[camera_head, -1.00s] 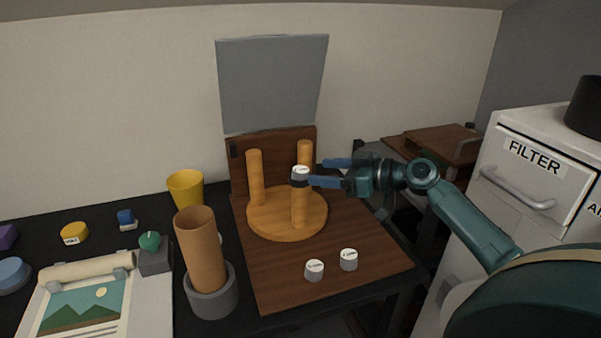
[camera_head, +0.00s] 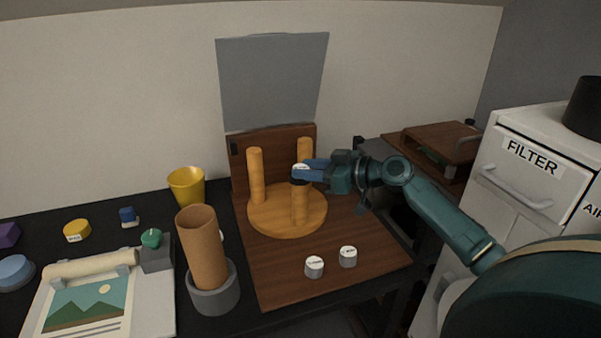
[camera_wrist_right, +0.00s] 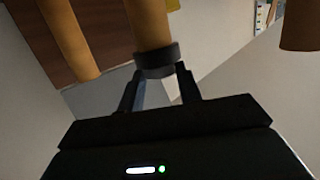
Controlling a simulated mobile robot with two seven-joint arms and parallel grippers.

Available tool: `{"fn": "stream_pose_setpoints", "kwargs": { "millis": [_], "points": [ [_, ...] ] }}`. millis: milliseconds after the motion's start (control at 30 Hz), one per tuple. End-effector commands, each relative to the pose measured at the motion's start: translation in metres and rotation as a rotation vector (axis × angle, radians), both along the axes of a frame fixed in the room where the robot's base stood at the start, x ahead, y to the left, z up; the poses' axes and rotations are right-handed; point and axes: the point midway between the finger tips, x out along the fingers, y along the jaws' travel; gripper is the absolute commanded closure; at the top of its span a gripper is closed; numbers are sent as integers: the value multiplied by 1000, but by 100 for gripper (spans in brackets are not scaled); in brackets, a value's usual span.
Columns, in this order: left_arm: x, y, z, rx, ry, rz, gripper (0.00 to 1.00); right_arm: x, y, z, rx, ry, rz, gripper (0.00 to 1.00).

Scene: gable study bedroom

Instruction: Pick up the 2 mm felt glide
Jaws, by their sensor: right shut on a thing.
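An upturned round wooden stool (camera_head: 272,222) stands on the brown board, its legs pointing up. A felt glide (camera_head: 300,168) with a pale labelled top sits at the top of the front leg; its label is too small to read. My right gripper (camera_head: 303,174) comes in from the right and is shut on this glide, its blue fingers at the leg's top. In the right wrist view a dark band (camera_wrist_right: 157,60) circles the leg end between the fingers (camera_wrist_right: 160,82). Two similar white-topped glides (camera_head: 314,267) (camera_head: 348,257) stand at the board's front. My left gripper is not in view.
A tall tan tube (camera_head: 201,250) in a grey holder stands left of the brown board (camera_head: 275,280). A yellow cup (camera_head: 187,187) is behind it. A picture sheet (camera_head: 85,310) lies at left. A white cabinet (camera_head: 520,205) marked FILTER is at right. The board's right part is clear.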

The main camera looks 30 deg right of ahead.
Motion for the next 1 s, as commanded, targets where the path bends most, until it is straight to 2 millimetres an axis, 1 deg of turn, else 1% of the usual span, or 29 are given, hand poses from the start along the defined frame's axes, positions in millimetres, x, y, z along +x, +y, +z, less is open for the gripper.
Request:
{"fn": "stream_pose_setpoints", "kwargs": {
  "millis": [33, 167, 367, 467, 567, 800, 900, 1000],
  "points": [
    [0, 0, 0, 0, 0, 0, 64, 0, 0, 0, 0, 0, 0, 77],
    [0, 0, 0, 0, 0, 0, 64, 0, 0, 0, 0, 0, 0, 88],
    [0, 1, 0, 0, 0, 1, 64, 0, 0, 1, -1, -1, 0, 88],
    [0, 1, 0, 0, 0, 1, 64, 0, 0, 7, -1, -3, 1, 88],
    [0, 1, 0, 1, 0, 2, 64, 0, 0, 23, -4, -6, 0, 88],
    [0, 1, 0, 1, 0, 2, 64, 0, 0, 71, -4, -6, 0, 88],
    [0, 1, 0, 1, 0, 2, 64, 0, 0, 87, -3, -5, 1, 88],
    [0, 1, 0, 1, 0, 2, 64, 0, 0, 96, -2, -2, 1, 88]
  ]
}}
